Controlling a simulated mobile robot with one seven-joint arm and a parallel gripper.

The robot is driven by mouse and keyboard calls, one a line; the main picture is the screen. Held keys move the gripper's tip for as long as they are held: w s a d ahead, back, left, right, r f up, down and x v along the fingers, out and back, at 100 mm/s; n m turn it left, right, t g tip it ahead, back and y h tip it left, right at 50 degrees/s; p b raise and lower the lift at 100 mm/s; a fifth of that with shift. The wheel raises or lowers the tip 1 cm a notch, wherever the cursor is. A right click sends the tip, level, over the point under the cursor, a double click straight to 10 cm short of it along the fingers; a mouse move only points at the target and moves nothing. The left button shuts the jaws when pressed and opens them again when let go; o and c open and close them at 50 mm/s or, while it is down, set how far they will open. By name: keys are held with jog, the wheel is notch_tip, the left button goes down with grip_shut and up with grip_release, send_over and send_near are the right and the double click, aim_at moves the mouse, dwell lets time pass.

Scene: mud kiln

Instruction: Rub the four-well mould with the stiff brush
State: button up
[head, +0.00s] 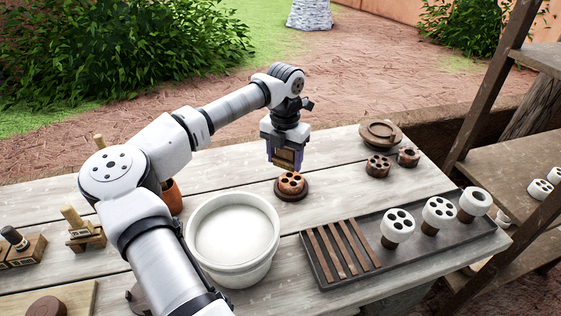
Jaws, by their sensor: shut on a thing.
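The four-well mould (291,181) is a small orange-brown round block with dark holes in its top. It sits upright on a dark round base (290,194) near the middle of the table. My gripper (285,153) points down just above and slightly left of the mould in the picture. Its purple fingers are shut on a brown wooden block, which looks like the stiff brush (285,160). The brush's lower edge is close to the mould's top; I cannot tell whether they touch. Its bristles are not clearly visible.
A white tub (234,277) stands in front of the mould. A dark tray (318,277) with slats and white-topped pieces lies to the right. Darker moulds (378,167) and a round wooden dish (381,134) stand at the back right. Brush holders (86,242) are at left. Shelves (515,255) stand at right.

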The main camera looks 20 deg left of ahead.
jog(key=shift+r+p, duration=0.5)
jog(key=shift+r, duration=0.8)
